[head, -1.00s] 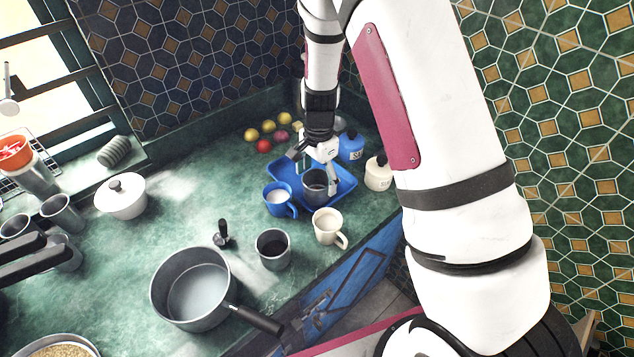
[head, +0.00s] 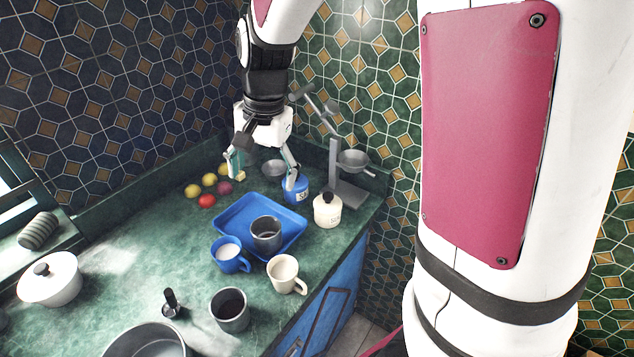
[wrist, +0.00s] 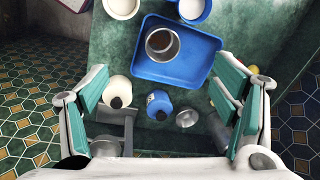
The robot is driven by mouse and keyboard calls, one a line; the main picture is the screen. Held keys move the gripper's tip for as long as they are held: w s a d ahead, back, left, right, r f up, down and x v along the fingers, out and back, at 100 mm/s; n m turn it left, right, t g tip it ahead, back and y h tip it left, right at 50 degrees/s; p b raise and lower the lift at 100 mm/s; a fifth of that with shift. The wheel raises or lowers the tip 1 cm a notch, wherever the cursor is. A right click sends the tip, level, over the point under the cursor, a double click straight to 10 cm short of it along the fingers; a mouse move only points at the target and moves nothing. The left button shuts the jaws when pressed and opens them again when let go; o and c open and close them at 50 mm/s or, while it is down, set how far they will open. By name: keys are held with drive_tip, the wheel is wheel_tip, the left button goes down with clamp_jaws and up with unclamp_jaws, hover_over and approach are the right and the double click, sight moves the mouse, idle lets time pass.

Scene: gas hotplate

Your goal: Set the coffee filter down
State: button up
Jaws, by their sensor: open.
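My gripper (head: 264,174) is open and empty, raised above the back of the counter behind the blue tray. In the wrist view its spread fingers (wrist: 163,90) have nothing between their pads. A small grey metal bowl (head: 274,168) is behind the fingers; it also shows in the wrist view (wrist: 187,118). A grey stand (head: 337,165) at the back right bears a funnel-like metal cup (head: 352,160). I cannot tell for certain which metal piece is the coffee filter. A steel mug (head: 266,235) with brown contents stands upright in the blue tray (head: 230,212).
A blue bottle (head: 295,190) and a cream bottle (head: 327,210) stand close to my gripper's right. Several round fruits (head: 207,201) lie to its left. A blue mug (head: 229,255) and a cream mug (head: 285,273) stand at the tray's front. The counter's left middle is clear.

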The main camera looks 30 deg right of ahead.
drive_tip(key=s+r+n+t, duration=0.1)
drive_tip(key=s+r+n, duration=0.2)
drive_tip(key=s, duration=0.3)
drive_tip(key=s+r+n+t, duration=0.1)
drive_tip(key=s+r+n, duration=0.2)
drive_tip(key=s, duration=0.4)
drive_tip(key=s+r+n+t+h, duration=0.1)
drive_tip(key=s+r+n+t, duration=0.1)
drive_tip(key=s+r, duration=0.3)
drive_tip(key=shift+s+d+r+n, duration=0.15)
drive_tip(key=shift+s+d+n, duration=0.2)
drive_tip(key=shift+s+n, duration=0.6)
